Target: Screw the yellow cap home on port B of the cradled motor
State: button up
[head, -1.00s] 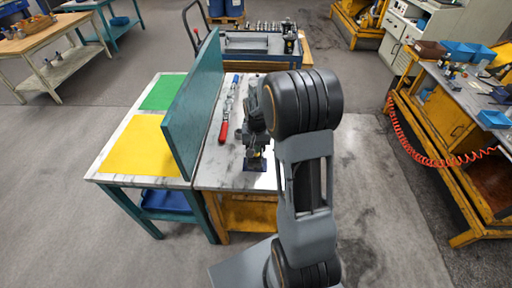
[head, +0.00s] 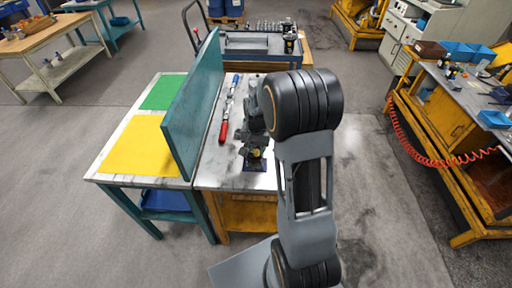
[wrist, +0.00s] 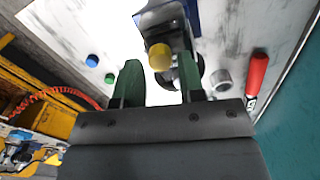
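The yellow cap (wrist: 160,57) sits on the dark grey motor (wrist: 165,18) in the wrist view, in line with the gap between my fingers. Whether its thread is engaged or how deep it sits cannot be told. My gripper (wrist: 159,72) has two green fingers, apart, with clear space on both sides of the cap; neither visibly touches it. In the head view the cap (head: 256,153) is a small yellow spot just below my gripper (head: 254,143), over the dark blue cradle (head: 254,166). My arm hides part of the motor there, and port markings are unreadable.
A blue cap (wrist: 92,60), a green cap (wrist: 109,78) and a grey round part (wrist: 220,79) lie on the bench. A red-handled tool (head: 223,131) lies left of the motor, near the upright teal panel (head: 192,105). Yellow (head: 135,146) and green mats lie beyond it.

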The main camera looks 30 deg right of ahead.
jog(key=n, duration=1)
dwell(0.5)
grip_shut()
dwell(0.4)
jog(key=m, duration=0.4)
jog(key=shift+m, duration=0.7)
